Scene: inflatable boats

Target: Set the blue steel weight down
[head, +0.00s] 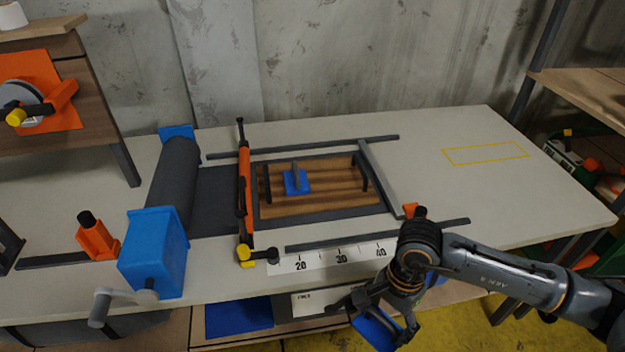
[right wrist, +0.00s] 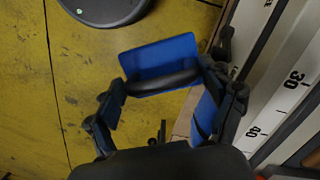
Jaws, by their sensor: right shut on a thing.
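My right gripper (head: 385,318) is shut on a blue steel weight (head: 377,331), just in front of the bench's front edge. In the right wrist view the held weight (right wrist: 160,60) is a blue block with a dark handle (right wrist: 162,80) between the fingers (right wrist: 160,95); yellow floor shows beneath. A second blue weight (head: 297,186) with a grey upright handle sits on the brown wooden board (head: 325,203) in the bench's middle. My left gripper is not in view.
The bench (head: 480,215) has clear room at right, with a yellow outlined rectangle (head: 486,153). An orange clamp bar (head: 244,190), dark rails (head: 380,220) and a number scale (head: 325,258) surround the board. A dark roll (head: 171,185) and blue crank box (head: 155,250) stand left.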

